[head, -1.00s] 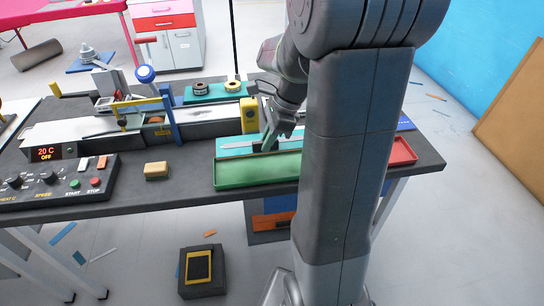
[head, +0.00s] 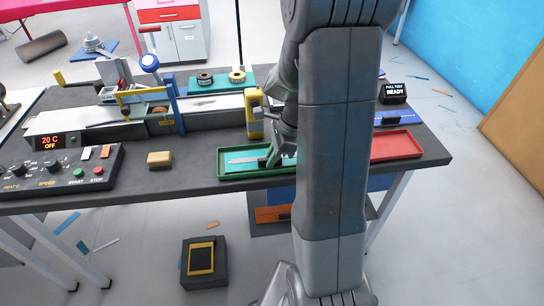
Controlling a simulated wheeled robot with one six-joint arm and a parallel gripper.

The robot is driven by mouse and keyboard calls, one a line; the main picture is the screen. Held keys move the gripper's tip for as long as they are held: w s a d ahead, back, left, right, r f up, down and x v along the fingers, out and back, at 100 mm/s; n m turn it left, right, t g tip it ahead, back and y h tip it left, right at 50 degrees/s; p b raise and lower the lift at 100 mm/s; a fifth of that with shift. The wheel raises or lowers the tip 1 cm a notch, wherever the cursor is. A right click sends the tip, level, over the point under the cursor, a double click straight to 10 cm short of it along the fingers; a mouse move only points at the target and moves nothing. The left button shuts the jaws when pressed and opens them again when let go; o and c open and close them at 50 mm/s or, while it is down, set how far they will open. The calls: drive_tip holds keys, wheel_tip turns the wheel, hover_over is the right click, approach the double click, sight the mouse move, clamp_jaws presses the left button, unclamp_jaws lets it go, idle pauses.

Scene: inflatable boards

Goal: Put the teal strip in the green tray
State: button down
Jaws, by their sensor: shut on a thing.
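The teal strip (head: 240,157) is a flat light-teal piece with a thin grey band along it. It lies over the inside of the green tray (head: 232,177), within its rim as seen from here; I cannot tell whether it touches the floor. My gripper (head: 269,160) is shut on the strip towards its right end, low over the tray. My arm hides the right end of the strip and of the tray.
A red tray (head: 398,146) lies right of my arm. A yellow device (head: 254,112) stands just behind the green tray. A tan block (head: 159,159) and a control panel (head: 62,175) are to the left. Bare dark table lies between the block and green tray.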

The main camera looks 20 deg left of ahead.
drive_tip(key=c, duration=1.7)
unclamp_jaws()
drive_tip(key=shift+f, duration=0.1)
drive_tip(key=shift+c, duration=0.2)
drive_tip(key=p+v, duration=0.1)
drive_tip(key=v, duration=1.1)
drive_tip(key=shift+w, duration=0.15)
